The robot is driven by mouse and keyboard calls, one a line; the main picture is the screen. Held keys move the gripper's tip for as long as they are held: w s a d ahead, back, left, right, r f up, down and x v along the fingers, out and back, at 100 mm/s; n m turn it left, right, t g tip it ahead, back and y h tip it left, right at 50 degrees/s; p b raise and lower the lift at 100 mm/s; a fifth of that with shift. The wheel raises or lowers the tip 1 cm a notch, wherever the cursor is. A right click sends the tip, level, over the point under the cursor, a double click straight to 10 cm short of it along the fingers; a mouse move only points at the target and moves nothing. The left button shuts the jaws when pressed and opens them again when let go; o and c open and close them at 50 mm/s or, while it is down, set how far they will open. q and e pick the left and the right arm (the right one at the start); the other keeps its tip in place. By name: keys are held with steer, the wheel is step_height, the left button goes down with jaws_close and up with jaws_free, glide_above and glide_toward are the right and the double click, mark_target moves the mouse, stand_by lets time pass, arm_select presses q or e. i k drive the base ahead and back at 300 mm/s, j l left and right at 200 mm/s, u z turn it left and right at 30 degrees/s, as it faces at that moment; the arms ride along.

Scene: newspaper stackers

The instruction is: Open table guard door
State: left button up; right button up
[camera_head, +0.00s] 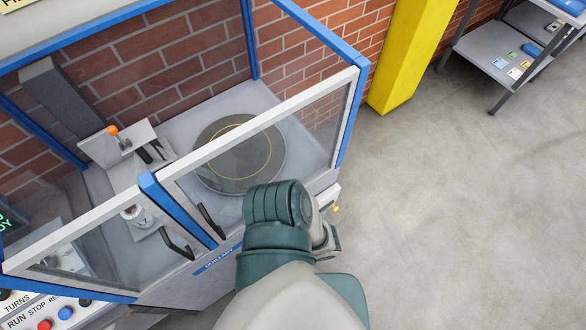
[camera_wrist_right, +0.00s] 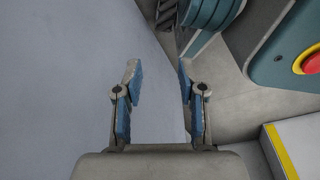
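The table guard is a blue-framed enclosure with clear panels, at the left of the head view. Its front has a right door (camera_head: 262,125) and a left door (camera_head: 75,238), both with pale frames. Both look shut, meeting at a blue upright (camera_head: 172,205). Each has a dark handle near that upright: the left door handle (camera_head: 175,244) and the right door handle (camera_head: 211,221). My right arm reaches up in front of the right door, and its gripper is mostly hidden there. In the wrist view my right gripper (camera_wrist_right: 158,75) is open and empty. My left gripper is not in view.
Inside the guard are a round turntable (camera_head: 240,153) and an orange-knobbed fixture (camera_head: 113,131). A button panel (camera_head: 45,312) is at lower left. A yellow post (camera_head: 410,55) and grey shelf unit (camera_head: 497,62) stand behind. The floor at right is clear.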

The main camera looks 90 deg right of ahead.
mark_target(349, 78)
steer(key=z, duration=2.8)
